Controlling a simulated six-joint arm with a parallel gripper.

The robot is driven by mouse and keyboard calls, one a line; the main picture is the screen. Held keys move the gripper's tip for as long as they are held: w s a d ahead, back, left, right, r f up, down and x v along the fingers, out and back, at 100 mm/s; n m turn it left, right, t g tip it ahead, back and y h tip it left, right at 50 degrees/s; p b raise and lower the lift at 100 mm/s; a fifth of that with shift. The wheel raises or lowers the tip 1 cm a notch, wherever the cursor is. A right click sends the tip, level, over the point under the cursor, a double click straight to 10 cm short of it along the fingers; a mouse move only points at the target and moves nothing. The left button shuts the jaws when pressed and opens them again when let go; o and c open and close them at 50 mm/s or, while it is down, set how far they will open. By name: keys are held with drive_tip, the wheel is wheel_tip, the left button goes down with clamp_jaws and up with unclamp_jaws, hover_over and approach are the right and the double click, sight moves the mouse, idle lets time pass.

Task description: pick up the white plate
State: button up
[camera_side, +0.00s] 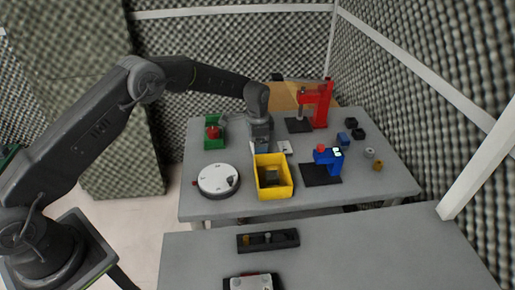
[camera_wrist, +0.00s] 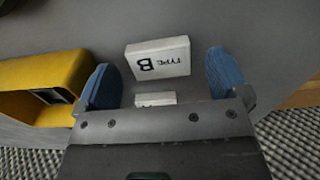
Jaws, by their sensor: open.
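A white plate (camera_wrist: 158,58) marked "TYPE B" lies on the grey table in the wrist view. In the side view a white plate (camera_side: 285,147) shows just right of my gripper (camera_side: 262,147). In the wrist view the blue fingers of my gripper (camera_wrist: 164,80) are apart, one on each side of the plate, with gaps between. A second small white piece (camera_wrist: 155,99) shows nearer my gripper body, partly hidden by it. I cannot tell how high the fingers are above the table.
A yellow bin (camera_side: 273,190) stands close by. A round white device (camera_side: 218,180), a green tray (camera_side: 214,134), a red press (camera_side: 319,103) and a blue fixture (camera_side: 327,158) stand around. Small blocks (camera_side: 344,138) lie at the right. A second table (camera_side: 350,260) is in front.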

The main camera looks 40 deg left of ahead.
drive_tip(key=shift+f, duration=0.5)
drive_tip(key=c, duration=1)
